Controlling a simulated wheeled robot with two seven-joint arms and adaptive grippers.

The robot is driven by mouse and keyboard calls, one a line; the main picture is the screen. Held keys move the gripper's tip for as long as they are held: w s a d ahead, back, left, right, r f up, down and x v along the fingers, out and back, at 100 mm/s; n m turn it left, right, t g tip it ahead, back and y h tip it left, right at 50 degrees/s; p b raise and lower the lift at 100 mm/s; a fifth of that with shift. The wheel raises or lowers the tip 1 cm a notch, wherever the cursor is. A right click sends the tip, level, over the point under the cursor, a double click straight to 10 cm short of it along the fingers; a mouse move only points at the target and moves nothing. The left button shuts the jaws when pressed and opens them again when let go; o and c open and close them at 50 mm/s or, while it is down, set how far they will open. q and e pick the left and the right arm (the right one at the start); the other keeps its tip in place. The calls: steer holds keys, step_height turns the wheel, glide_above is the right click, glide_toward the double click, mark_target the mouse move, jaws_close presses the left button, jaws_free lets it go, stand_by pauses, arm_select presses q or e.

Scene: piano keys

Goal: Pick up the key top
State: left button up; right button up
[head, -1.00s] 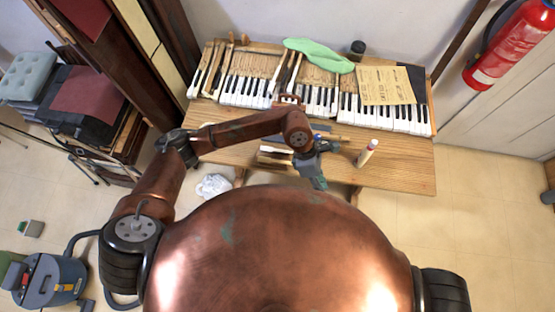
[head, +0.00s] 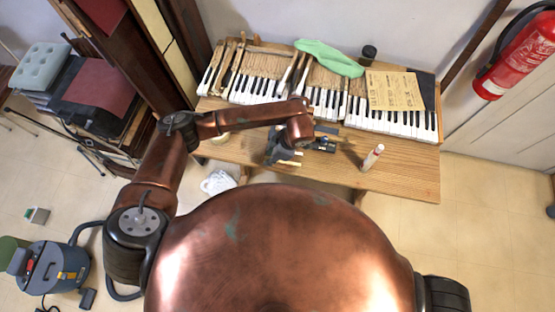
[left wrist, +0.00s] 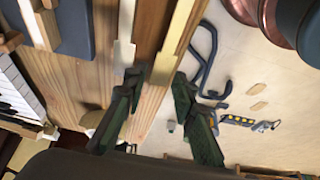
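My left gripper (head: 281,157) is over the front edge of the table, above pale wooden key sticks. In the left wrist view my left gripper (left wrist: 157,80) has its two dark fingers apart, with nothing clearly held. One key stick with a cream end (left wrist: 124,52) lies by the left fingertip. Another key stick with a cream end (left wrist: 164,68) reaches between the fingertips; I cannot tell whether a finger touches it. I cannot tell which pale piece is the loose key top. My right gripper is out of view.
The keyboard (head: 392,122) runs along the back of the wooden table (head: 410,180). A green cloth (head: 330,57), a paper sheet (head: 392,90) and a dark jar (head: 368,53) are behind. A white bottle (head: 372,158) stands at the front right. The table's right front is mostly clear.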

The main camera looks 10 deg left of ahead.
arm_select(q)
steer(key=shift+a+f, duration=0.1)
steer(key=shift+f, duration=0.3)
steer(key=c, duration=0.5)
steer(key=shift+r, duration=0.15)
